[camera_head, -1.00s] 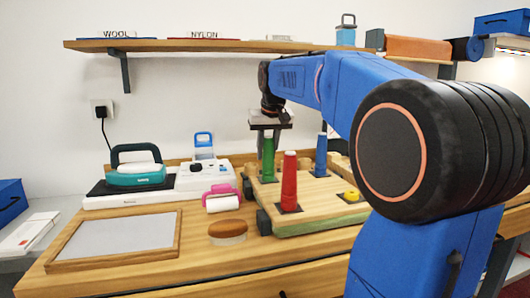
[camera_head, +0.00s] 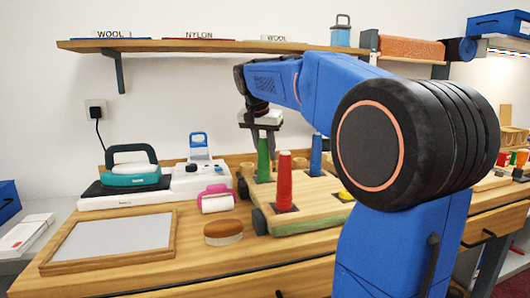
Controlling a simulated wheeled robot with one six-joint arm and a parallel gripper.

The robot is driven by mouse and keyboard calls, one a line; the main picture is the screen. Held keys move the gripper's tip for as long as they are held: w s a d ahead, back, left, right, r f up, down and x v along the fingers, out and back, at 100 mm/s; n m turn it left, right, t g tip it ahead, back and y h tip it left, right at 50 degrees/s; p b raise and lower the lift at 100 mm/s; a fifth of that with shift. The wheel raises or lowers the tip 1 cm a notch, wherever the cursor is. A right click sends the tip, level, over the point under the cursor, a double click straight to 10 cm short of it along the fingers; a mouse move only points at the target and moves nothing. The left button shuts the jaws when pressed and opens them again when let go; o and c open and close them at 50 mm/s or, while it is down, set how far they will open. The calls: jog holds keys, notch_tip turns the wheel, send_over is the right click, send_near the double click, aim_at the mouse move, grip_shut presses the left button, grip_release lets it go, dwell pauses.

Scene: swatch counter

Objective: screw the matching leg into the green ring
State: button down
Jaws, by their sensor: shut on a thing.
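A wooden board (camera_head: 310,218) with dark wheel-like knobs lies on the counter. The green leg (camera_head: 263,160) stands upright at its back left. My gripper (camera_head: 262,130) points down from above and is shut on the green leg's top. The leg's lower end meets the board; the green ring itself I cannot make out there. A red leg (camera_head: 285,182) stands upright in front of it on a dark square. A blue leg (camera_head: 316,156) stands upright behind to the right. A low yellow piece (camera_head: 344,194) sits at the board's right, partly behind my arm.
Left of the board are a pink-ended roller (camera_head: 216,200), a brown-topped brush (camera_head: 223,232) and a white machine (camera_head: 198,178). A shelf (camera_head: 210,46) crosses above.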

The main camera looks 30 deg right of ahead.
jog(key=shift+d, duration=0.1)
jog(key=c, duration=1.7)
grip_release()
jog(key=shift+d, duration=0.1)
jog(key=shift+o, duration=0.2)
jog(key=n, duration=0.1)
jog(key=n+t+y, duration=0.1)
jog(key=n, duration=0.1)
jog(key=shift+w+a+n, duration=0.2)
jog(key=shift+a+n, duration=0.1)
jog(key=shift+a, duration=0.1)
jog(key=n, duration=0.2)
jog(key=n+y, duration=0.1)
jog(key=n, duration=0.1)
jog(key=shift+w+a+t, duration=0.15)
jog(key=shift+a+t, duration=0.2)
jog(key=shift+t, duration=0.05)
jog(key=n+y, duration=0.1)
jog(key=n, duration=0.1)
jog(key=n+y, duration=0.1)
jog(key=shift+w+a+n, duration=0.2)
jog(key=shift+a+n, duration=0.15)
jog(key=shift+n, duration=0.05)
jog(key=n, duration=0.1)
jog(key=n+y, duration=0.1)
jog(key=n, duration=0.1)
jog(key=shift+w+a+n, duration=0.1)
jog(key=shift+a+n, duration=0.2)
jog(key=shift+a, duration=0.05)
jog(key=shift+c, duration=0.5)
